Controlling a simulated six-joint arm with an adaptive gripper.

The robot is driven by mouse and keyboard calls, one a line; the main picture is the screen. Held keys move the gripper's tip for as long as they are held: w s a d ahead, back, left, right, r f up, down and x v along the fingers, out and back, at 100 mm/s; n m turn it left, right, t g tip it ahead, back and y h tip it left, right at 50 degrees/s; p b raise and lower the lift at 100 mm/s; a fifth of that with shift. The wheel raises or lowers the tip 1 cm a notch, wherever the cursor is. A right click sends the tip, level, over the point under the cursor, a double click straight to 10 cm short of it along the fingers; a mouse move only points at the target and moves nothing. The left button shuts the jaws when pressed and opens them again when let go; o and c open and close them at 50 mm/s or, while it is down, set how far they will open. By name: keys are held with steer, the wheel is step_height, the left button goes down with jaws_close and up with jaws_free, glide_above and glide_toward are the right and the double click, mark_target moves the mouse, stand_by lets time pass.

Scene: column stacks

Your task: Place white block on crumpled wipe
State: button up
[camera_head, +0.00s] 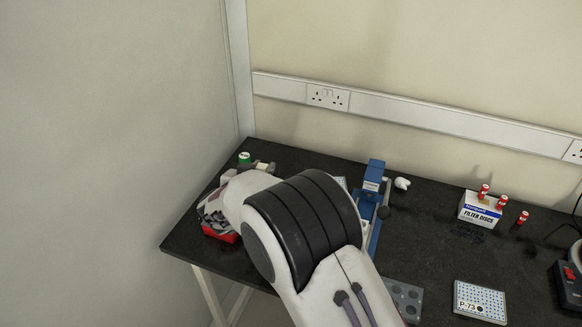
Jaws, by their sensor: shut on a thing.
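A small crumpled white lump, which looks like the crumpled wipe (402,183), lies on the dark bench to the right of a blue device. My gripper (211,214) is at the left end of the bench, partly hidden by my own white and black arm. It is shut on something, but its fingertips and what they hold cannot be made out. I cannot pick out the white block for certain. A small pale piece (228,177) shows just above my wrist.
A red object (221,234) is just below my gripper. A green-and-white roll (244,158) stands behind. The blue device (374,190) stands mid-bench. A filter discs box (479,208) with red-capped vials and a P-73 plate (479,300) are at right. Bench between them is mostly clear.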

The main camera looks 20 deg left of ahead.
steer(key=w+d+r+n+y, duration=0.1)
steer(key=w+d+r, duration=0.2)
steer(key=w, duration=0.3)
steer(key=w+d+r, duration=0.3)
steer(key=w, duration=0.2)
steer(key=n+y, duration=0.2)
glide_above(404, 181)
steer(key=shift+w+f+g, duration=0.1)
steer(key=shift+f+g, duration=0.3)
steer(key=shift+f, duration=0.45)
stand_by(0.3)
step_height(404, 181, down, 6)
stand_by(0.8)
steer(key=shift+f, duration=0.15)
steer(key=shift+f, duration=1.85)
